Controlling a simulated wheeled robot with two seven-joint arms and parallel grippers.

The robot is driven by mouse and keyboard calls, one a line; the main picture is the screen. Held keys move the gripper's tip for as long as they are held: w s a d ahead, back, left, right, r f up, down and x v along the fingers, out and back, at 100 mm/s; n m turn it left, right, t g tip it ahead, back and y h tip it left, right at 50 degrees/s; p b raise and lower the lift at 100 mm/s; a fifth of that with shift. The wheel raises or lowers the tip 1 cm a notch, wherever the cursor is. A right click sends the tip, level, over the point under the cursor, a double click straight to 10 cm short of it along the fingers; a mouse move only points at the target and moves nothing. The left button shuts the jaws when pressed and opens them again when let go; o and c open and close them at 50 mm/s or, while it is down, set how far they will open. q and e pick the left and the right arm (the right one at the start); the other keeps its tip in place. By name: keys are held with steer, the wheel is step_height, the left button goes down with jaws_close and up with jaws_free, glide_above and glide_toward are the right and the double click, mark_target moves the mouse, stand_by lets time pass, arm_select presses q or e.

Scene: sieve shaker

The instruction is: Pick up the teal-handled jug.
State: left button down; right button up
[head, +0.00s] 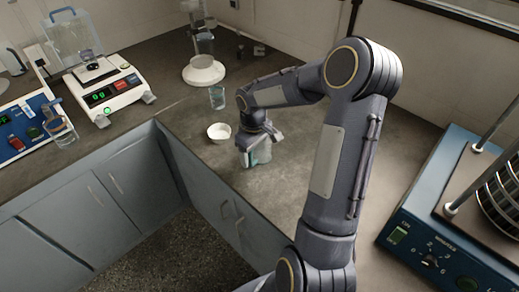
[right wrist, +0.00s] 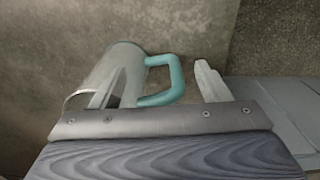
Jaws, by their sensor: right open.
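The teal-handled jug (head: 257,157) is a clear vessel standing on the grey counter near its front edge. In the right wrist view the jug (right wrist: 112,62) is at the left, with its teal handle (right wrist: 176,76) pointing right. My right gripper (head: 262,137) is over the jug and hides part of it in the head view. In the right wrist view my right gripper (right wrist: 163,72) is open, with the handle between its two fingers. One finger overlaps the jug's body and the other is right of the handle, apart from it. My left gripper is out of view.
A white bowl (head: 219,132) and a clear glass (head: 217,97) stand just left of my right gripper. A white-based stand (head: 204,70) is behind them. A balance (head: 106,88) is at the left; a blue sieve shaker (head: 420,225) is at the right. The counter's front edge is close.

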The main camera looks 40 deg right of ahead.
steer(key=c, duration=1.4)
steer(key=shift+r, duration=0.2)
steer(key=shift+r, duration=0.65)
steer(key=a+r+b, duration=0.1)
steer(key=a+r, duration=1)
steer(key=a, duration=0.2)
steer(key=shift+s+a+r+b, duration=0.15)
steer(key=shift+s+a+b, duration=0.15)
steer(key=shift+a+b, duration=0.1)
